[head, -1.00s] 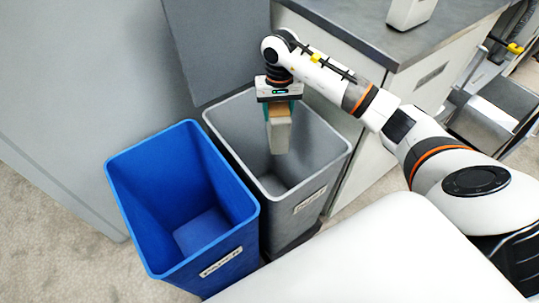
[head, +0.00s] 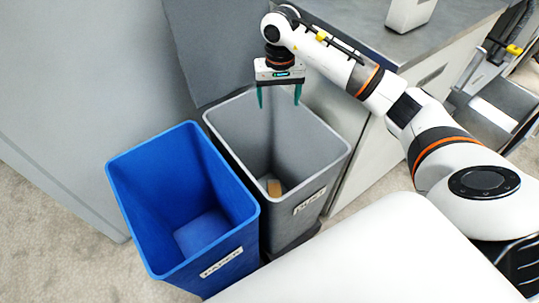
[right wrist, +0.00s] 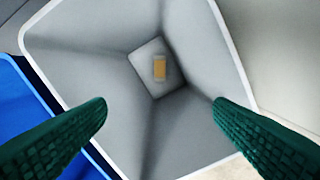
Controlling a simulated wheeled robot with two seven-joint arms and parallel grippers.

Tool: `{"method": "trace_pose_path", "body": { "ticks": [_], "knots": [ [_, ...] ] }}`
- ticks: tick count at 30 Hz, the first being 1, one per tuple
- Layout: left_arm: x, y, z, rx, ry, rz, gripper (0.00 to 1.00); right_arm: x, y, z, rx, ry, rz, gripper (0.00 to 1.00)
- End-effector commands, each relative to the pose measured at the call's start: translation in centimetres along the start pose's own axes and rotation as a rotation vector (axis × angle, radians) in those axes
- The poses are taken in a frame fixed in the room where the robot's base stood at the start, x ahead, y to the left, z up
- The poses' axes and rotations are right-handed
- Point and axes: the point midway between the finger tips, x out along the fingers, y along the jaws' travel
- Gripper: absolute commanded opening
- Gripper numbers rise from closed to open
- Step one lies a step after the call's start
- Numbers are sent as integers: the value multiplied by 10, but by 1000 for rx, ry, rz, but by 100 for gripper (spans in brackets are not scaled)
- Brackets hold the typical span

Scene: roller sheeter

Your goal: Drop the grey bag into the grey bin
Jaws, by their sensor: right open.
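The grey bag (head: 274,187) lies at the bottom of the grey bin (head: 318,138); in the head view its brown end shows and the bin's front wall hides part of it. In the right wrist view the bag (right wrist: 160,68) shows as a small tan and grey shape on the floor of the bin (right wrist: 90,55). My right gripper (head: 279,103) is open and empty above the bin, its green fingers wide apart and pointing down. My left gripper is not in view.
A blue bin (head: 225,180) stands against the grey bin's left side and looks empty. A counter (head: 375,45) with a pale container (head: 409,14) on it is at the upper right. A white surface (head: 380,260) fills the lower right.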

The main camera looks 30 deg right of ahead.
Motion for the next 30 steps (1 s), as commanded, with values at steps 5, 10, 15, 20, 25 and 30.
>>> {"method": "trace_pose_path", "body": {
  "ticks": [5,10,15,20,25,30],
  "knots": [
    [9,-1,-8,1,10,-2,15,-39,0,1,-1,-4,0,76],
    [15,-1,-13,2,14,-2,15,-59,0,0,0,-2,0,76],
    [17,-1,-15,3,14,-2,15,-66,0,0,-1,0,1,76],
    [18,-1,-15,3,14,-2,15,-66,0,0,-1,0,1,76],
    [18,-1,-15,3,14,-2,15,-66,0,0,-1,0,1,76],
    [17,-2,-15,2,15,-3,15,-65,0,0,0,0,1,76]
  ]
}}
